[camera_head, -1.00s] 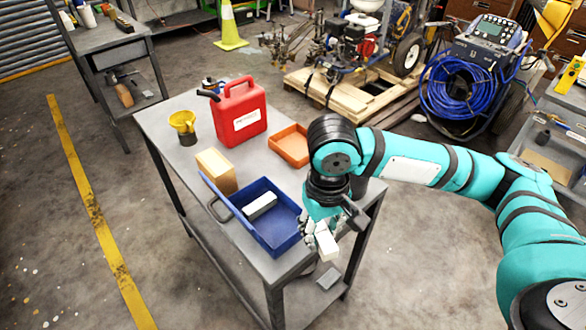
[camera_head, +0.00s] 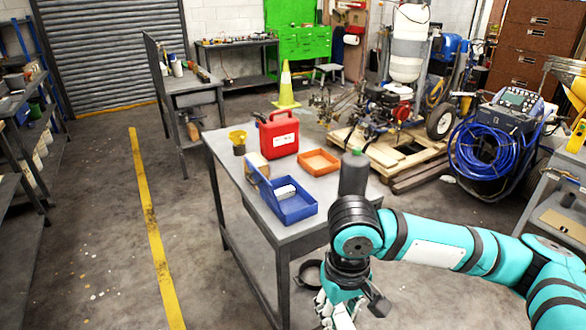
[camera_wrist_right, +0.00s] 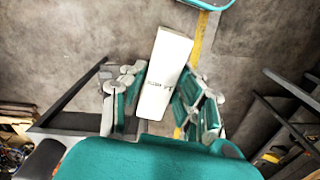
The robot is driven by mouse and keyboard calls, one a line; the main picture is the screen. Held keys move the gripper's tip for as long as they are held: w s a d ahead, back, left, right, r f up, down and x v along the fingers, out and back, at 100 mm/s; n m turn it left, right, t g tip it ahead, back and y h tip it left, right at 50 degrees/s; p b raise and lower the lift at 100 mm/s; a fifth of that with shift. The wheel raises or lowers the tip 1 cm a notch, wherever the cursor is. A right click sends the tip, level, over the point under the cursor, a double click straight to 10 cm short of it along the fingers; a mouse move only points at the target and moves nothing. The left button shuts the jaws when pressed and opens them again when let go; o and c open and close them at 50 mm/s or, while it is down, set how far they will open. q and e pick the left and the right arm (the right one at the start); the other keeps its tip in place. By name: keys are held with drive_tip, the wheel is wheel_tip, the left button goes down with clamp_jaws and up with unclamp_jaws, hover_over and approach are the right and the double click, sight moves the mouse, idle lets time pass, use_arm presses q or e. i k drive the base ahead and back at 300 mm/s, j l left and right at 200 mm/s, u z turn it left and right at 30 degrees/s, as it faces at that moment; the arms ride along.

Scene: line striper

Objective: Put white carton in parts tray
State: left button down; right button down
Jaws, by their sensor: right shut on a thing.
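My right gripper (camera_head: 340,308) is at the bottom edge of the head view, in front of the table's near right corner and off the tabletop. In the right wrist view my right gripper (camera_wrist_right: 163,92) is shut on a white carton (camera_wrist_right: 166,62) with small dark print, its fingers on both sides. Only part of that carton (camera_head: 343,318) shows in the head view. A blue tray (camera_head: 298,213) with a handle stands on the table and holds another white block (camera_head: 286,191). An orange tray (camera_head: 318,161) behind it looks empty. My left gripper is out of view.
On the grey table (camera_head: 235,170) also stand a red canister (camera_head: 279,135), a yellow funnel-like item (camera_head: 238,138), a tan box (camera_head: 257,165) and a dark bottle (camera_head: 353,173) at the right corner. A pallet with machinery (camera_head: 395,135) is behind.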

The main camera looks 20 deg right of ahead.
sight(317, 165)
drive_tip(key=i+l+u, duration=0.1)
drive_tip(key=u, duration=0.35)
drive_tip(key=l+u, duration=0.4)
drive_tip(key=i+l+u, duration=0.1)
drive_tip(key=l+u, duration=0.15)
drive_tip(key=u, duration=0.2)
drive_tip(key=l, duration=1.05)
drive_tip(key=i+l, duration=0.1)
drive_tip(key=l, duration=0.95)
drive_tip(key=i+l, duration=0.1)
drive_tip(key=l, duration=0.95)
